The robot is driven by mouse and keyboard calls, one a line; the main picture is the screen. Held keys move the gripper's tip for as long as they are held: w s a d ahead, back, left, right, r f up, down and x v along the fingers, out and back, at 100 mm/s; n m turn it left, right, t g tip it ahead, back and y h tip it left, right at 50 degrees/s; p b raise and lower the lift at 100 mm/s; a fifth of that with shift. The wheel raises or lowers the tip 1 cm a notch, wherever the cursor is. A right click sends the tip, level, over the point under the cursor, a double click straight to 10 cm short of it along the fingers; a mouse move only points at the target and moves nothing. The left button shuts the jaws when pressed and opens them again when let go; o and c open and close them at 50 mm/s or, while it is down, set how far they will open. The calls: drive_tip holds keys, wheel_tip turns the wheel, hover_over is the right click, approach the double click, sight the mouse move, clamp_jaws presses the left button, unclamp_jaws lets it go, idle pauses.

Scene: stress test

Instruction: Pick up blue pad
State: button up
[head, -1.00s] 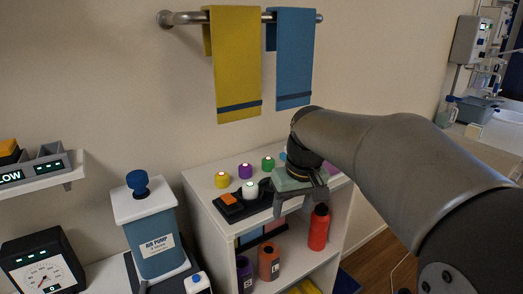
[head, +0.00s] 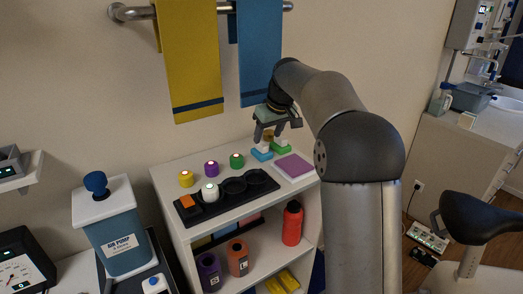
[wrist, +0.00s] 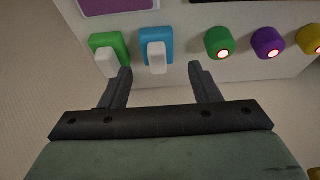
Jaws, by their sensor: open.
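The blue pad (head: 262,155) sits at the back right of the white shelf top, with a white block on it. In the wrist view the blue pad (wrist: 143,34) lies just ahead of my fingertips, roughly in line with the gap between them. My gripper (head: 269,140) is open, pointing down above and close to the blue pad. In the wrist view my gripper (wrist: 161,72) has its two fingers spread with nothing between them. A green pad (head: 282,148) with another white block is beside the blue one.
A purple square (head: 294,166) lies in front of the pads. Purple, yellow and green round buttons (head: 237,160) stand to the left. A black tray (head: 262,184) holds a lit white button. Yellow and blue towels (head: 259,55) hang from a wall rail above.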

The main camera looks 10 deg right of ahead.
sight(265, 146)
drive_tip(key=shift+w+p+x, duration=0.15)
drive_tip(key=shift+p+x, duration=0.4)
drive_tip(key=shift+x, duration=1.4)
drive_tip(key=shift+w+p+x, duration=0.1)
drive_tip(key=shift+p+x, duration=0.45)
drive_tip(key=shift+x, duration=1.45)
drive_tip(key=shift+d+r, duration=0.1)
drive_tip(key=shift+d, duration=0.05)
drive_tip(key=c, duration=0.8)
